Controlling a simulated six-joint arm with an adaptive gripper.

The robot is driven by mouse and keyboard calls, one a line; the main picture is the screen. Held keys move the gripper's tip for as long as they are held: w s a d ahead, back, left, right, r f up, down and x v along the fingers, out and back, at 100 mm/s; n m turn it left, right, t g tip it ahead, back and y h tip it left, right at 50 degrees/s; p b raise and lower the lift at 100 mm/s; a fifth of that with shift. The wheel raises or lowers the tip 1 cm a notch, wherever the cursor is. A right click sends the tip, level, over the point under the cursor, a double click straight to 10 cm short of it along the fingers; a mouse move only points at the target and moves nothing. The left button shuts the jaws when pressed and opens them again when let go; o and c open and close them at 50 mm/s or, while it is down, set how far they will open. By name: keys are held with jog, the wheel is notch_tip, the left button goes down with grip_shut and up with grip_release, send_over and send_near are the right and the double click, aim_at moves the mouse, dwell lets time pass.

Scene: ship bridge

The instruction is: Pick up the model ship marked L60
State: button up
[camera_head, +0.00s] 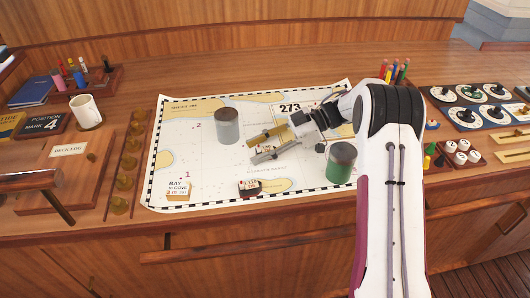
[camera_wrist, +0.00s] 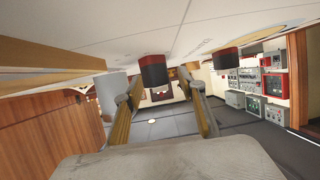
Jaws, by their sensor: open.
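A small dark-hulled model ship (camera_head: 249,188) with a pale top and some red stands on the chart near its front edge. A pale and orange model ship or block (camera_head: 178,190) stands at the chart's front left. I cannot read L60 on either. My gripper (camera_head: 252,150) is open and empty above the middle of the chart, its fingers pointing left, behind the dark ship. In the wrist view, the open fingers (camera_wrist: 159,78) frame a dark block with a red end (camera_wrist: 153,70); a similar one (camera_wrist: 227,58) is to the right. I cannot tell which objects these are.
A grey cylinder (camera_head: 228,126) stands just behind my fingers, and a green cylinder (camera_head: 340,164) stands to their right. The chart (camera_head: 215,185) lies on a wooden desk. A mug (camera_head: 86,111) and books are left; dials (camera_head: 480,93) and pegs are right. The chart's front middle is fairly clear.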

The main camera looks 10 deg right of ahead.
aim_at(259, 147)
jog(key=c, duration=1.1)
jog(key=shift+r, duration=0.1)
jog(key=shift+r, duration=4.95)
